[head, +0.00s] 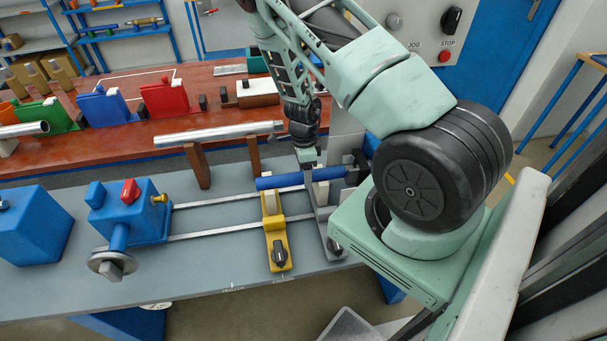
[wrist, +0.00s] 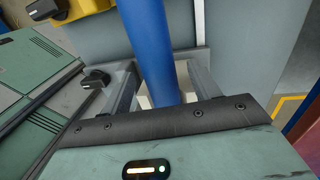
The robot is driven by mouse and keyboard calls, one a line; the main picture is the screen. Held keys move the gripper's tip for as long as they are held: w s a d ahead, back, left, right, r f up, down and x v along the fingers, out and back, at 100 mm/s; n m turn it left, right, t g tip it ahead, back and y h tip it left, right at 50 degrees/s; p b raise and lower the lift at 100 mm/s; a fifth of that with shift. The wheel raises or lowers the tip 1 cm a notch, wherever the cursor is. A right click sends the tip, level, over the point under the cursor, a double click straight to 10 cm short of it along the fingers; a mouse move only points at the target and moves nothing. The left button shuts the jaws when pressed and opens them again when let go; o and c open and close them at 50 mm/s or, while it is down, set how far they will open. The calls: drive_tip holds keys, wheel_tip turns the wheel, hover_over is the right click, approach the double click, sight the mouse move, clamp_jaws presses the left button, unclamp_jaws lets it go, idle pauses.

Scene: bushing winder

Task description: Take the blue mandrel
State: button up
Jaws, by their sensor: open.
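The blue mandrel (head: 285,181) is a long blue cylinder. It lies level across a yellow support (head: 275,240) and a grey support (head: 325,225) at the right end of the winder's rails. In the wrist view the mandrel (wrist: 150,40) runs lengthwise between my two grey fingers. My gripper (head: 307,160) is directly above the mandrel and points down. In the wrist view my gripper (wrist: 163,78) is open, with one finger on each side of the mandrel and gaps showing beside it. I cannot tell how far down the fingertips reach.
A blue winder head (head: 130,215) with a red knob stands at the left of the rails. A silver bar (head: 220,134) rests on brown uprights behind. Red, blue and green holders line the brown bench (head: 145,130). The grey tabletop in front (head: 190,275) is clear.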

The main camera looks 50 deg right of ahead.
drive_tip(key=shift+f, duration=0.35)
clamp_jaws()
drive_tip(key=shift+r, duration=0.1)
